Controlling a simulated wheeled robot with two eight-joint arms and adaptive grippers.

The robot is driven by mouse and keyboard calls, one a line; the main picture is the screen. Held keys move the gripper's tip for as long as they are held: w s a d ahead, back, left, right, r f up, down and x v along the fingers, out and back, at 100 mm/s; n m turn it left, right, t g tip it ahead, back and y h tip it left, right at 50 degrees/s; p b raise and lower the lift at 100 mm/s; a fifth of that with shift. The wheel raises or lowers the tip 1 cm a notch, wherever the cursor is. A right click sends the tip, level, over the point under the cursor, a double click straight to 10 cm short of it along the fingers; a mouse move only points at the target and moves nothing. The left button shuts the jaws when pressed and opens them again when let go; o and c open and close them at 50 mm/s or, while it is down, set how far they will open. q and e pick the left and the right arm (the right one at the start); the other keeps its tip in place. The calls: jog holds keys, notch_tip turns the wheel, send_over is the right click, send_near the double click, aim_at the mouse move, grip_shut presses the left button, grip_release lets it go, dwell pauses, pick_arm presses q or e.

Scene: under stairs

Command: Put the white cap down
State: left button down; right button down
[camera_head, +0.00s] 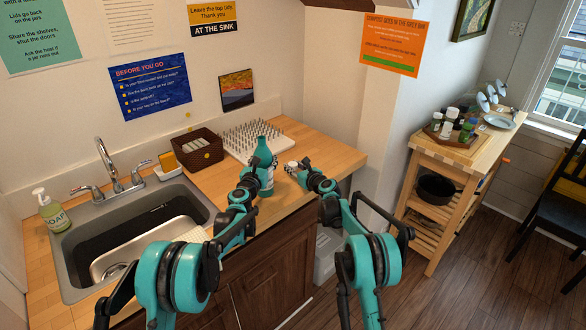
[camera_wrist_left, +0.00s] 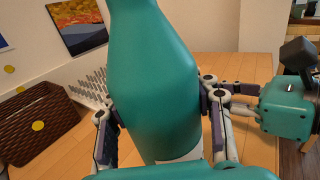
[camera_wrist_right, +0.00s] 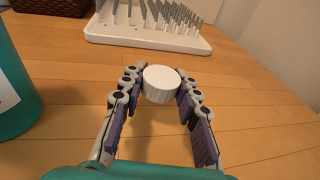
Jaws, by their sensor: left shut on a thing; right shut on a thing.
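The white cap (camera_wrist_right: 161,84) is round and ribbed. It sits between the fingertips of my right gripper (camera_wrist_right: 160,88), which is shut on it, low over the wooden counter; I cannot tell whether it touches the wood. In the head view my right gripper (camera_head: 296,168) is at the counter, just right of the teal bottle (camera_head: 264,150). The bottle stands upright, and its body fills the left wrist view (camera_wrist_left: 155,80). My left gripper (camera_wrist_left: 160,125) is shut on the bottle, one finger on each side. The bottle's top is out of the left wrist view.
A white pegged drying rack (camera_head: 236,147) lies behind the bottle, with a brown woven basket (camera_head: 198,150) to its left. The sink (camera_head: 75,262) is at the left. Bare wooden counter (camera_head: 335,158) lies right of my right gripper, ending at an edge.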

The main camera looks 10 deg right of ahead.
jog(key=shift+f, duration=0.2)
jog(key=shift+f, duration=0.25)
jog(key=shift+f, duration=0.35)
jog(key=c, duration=1.1)
grip_release()
